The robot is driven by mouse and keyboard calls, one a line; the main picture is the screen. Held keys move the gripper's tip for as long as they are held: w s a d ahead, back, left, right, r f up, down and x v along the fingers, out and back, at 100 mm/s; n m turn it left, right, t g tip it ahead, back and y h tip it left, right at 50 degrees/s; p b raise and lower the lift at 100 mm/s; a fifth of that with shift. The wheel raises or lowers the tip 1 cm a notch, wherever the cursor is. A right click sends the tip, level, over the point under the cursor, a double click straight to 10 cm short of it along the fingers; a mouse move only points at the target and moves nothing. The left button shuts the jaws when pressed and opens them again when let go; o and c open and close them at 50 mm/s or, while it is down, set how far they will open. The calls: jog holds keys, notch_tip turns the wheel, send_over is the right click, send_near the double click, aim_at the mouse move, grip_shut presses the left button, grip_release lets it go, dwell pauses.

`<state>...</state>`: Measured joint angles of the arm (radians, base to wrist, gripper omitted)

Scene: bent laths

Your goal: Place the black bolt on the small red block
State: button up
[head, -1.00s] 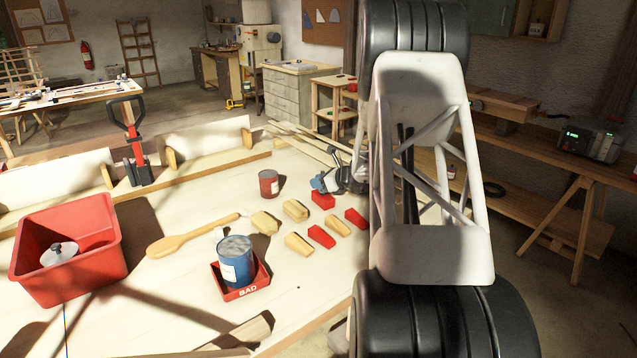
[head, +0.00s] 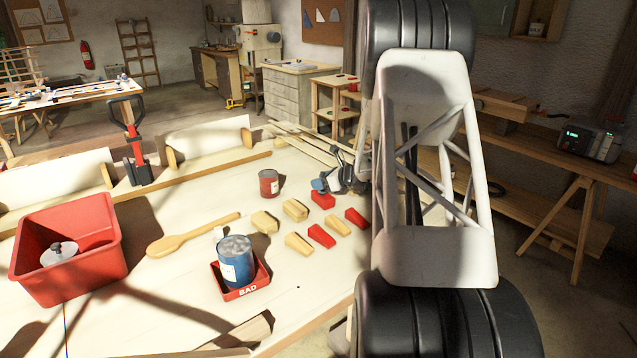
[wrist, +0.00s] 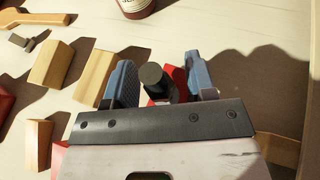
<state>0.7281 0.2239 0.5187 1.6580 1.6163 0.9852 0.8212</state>
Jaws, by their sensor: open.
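The small red block (head: 322,201) lies on the bench near the far right of the wedges, just in front of my gripper (head: 329,184) in the head view. In the wrist view the block (wrist: 176,74) is partly hidden by the bolt and my right finger. The black bolt (wrist: 151,74) is seen end-on between the blue fingers of my gripper (wrist: 159,65), over the red block. Gaps show beside the bolt, so the fingers are open around it. Whether the bolt rests on the block is hard to tell. I cannot make out the bolt in the head view.
Wooden wedges (head: 295,210) and other red wedges (head: 321,236) lie close by. A red-brown can (head: 269,183) stands left of my gripper. A blue can (head: 235,260) sits in a red BAD tray (head: 262,280). A red bin (head: 112,240) is at left.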

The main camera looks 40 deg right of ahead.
jog(key=v, duration=1.1)
jog(key=shift+a+r, duration=0.1)
jog(key=shift+a, duration=0.05)
jog(key=s+a+r+n+g, duration=0.3)
jog(key=a+r+n, duration=0.15)
jog(key=a, duration=0.75)
jog(key=s+a+r+n+g+y, duration=0.15)
jog(key=s+a+r+n, duration=0.35)
jog(key=a, duration=0.6)
jog(key=s+a+r+n+g+h, duration=0.15)
jog(key=a+n+g, duration=0.35)
jog(key=a, duration=0.7)
jog(key=s+a+n+h, duration=0.2)
jog(key=s+a+n, duration=0.3)
jog(key=s, duration=0.3)
jog(key=s+a+r+n+h, duration=0.1)
jog(key=s+a+n, duration=0.4)
jog(key=s, duration=0.4)
jog(key=s+a+n+h, duration=0.2)
jog(key=s+a+n, duration=0.3)
jog(key=s+n, duration=0.2)
jog(key=shift+s+h, duration=0.3)
jog(key=shift+s, duration=0.8)
